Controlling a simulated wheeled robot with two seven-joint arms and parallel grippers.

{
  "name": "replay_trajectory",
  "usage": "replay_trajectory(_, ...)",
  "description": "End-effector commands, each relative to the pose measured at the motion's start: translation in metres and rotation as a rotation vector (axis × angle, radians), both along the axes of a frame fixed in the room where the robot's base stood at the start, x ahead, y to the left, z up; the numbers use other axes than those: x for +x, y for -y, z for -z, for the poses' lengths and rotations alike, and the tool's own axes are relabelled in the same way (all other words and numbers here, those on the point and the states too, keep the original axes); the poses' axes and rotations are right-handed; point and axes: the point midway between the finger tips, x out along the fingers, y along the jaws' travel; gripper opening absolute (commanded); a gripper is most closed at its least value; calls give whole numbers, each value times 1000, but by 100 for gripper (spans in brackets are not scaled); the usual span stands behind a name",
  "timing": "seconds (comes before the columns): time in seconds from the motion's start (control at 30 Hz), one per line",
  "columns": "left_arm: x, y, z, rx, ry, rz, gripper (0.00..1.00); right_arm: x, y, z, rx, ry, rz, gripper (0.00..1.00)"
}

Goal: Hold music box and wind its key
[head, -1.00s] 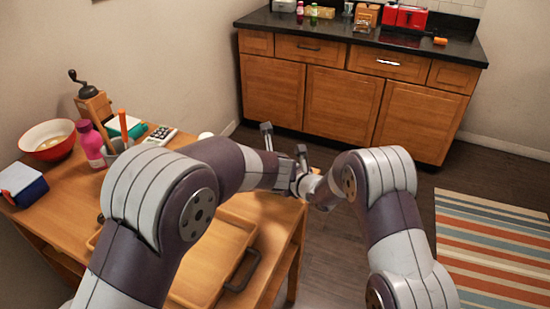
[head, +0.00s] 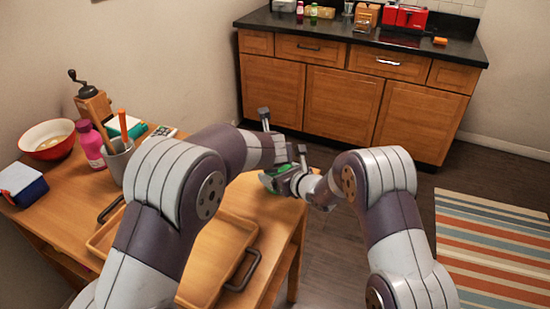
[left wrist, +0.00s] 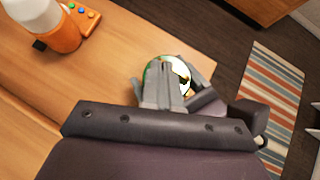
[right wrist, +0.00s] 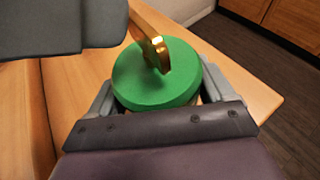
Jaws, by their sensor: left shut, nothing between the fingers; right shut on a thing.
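The music box (right wrist: 150,88) is a round box with a green top, and a gold key (right wrist: 152,45) stands up from that top. My right gripper (right wrist: 158,98) is shut on the box, one finger on each side. In the head view, a bit of the green top (head: 283,170) shows between my two wrists, above the table's right end. My left gripper (left wrist: 161,75) is shut and empty. Its fingers hide part of the music box (left wrist: 180,72) in the left wrist view. Whether they touch the key cannot be told.
The wooden table (head: 160,205) holds a tray (head: 235,222), a grey cup of utensils (head: 118,160), a pink bottle (head: 91,146), a bowl (head: 62,150) and a grinder (head: 92,102) to the left. A cabinet (head: 345,108) stands beyond open floor.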

Motion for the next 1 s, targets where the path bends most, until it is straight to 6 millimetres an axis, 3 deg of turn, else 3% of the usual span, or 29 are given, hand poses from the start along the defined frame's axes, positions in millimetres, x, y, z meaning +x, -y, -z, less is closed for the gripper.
replay_trajectory(0.6,-11,13,1,1,0,1,0,0,0,-1,0,2,0,48)
replay_trajectory(0.77,-38,-3,1,1,-1,0,0,0,0,-1,0,2,0,48)
replay_trajectory(1.0,-83,-26,-43,-2,2,-3,0,0,0,-1,1,2,0,48)
